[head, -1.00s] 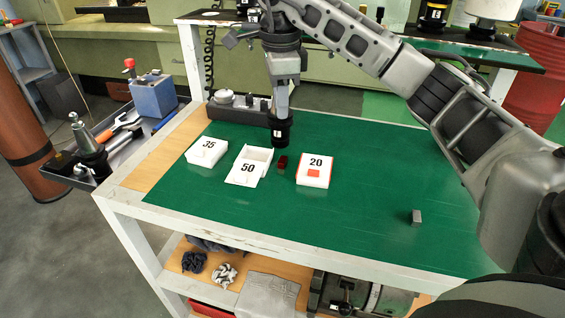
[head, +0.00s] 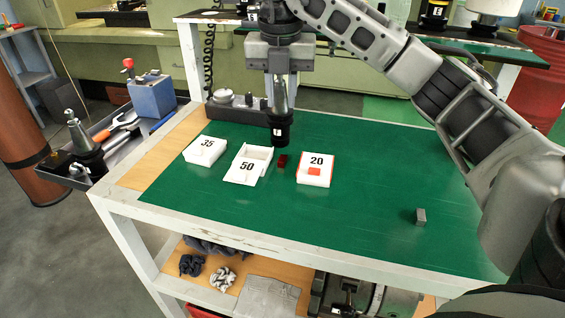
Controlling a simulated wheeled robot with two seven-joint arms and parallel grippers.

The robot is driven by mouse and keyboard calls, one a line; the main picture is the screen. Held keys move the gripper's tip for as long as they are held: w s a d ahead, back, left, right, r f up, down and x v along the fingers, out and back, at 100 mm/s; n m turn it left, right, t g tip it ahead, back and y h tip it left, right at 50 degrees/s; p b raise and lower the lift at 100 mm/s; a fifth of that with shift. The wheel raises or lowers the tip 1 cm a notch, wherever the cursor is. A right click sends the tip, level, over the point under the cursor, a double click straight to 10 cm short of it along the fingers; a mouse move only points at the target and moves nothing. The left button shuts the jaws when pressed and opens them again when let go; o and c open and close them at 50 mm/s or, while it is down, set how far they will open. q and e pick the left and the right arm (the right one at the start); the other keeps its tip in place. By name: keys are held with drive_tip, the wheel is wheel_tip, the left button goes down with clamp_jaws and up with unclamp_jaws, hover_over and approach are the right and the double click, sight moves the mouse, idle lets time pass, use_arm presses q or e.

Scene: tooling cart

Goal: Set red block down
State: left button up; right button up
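The small dark red block (head: 282,161) lies on the green mat, between the white box marked 50 (head: 243,173) and the white box marked 20 (head: 315,171). My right gripper (head: 281,98) is above and behind the block, clear of it. Its fingers look apart, one on each side of the upper part of a tool holder (head: 280,130) with a dark ringed base. I cannot tell whether they touch that holder. The holder stands just behind the block. My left gripper is not in view.
A white box marked 35 (head: 205,150) is at the left of the green mat (head: 360,215). A small grey block (head: 420,217) lies on the right. A tray (head: 115,150) with tools hangs at the left edge. The mat's middle front is clear.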

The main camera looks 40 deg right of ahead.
hover_over(282, 158)
drive_tip(key=f, duration=0.9)
drive_tip(key=shift+s+a+f, duration=0.1)
drive_tip(key=shift+s+a, duration=0.05)
drive_tip(key=shift+s, duration=0.1)
drive_tip(key=shift+w+f, duration=0.1)
drive_tip(key=shift+f, duration=2.65)
clamp_jaws()
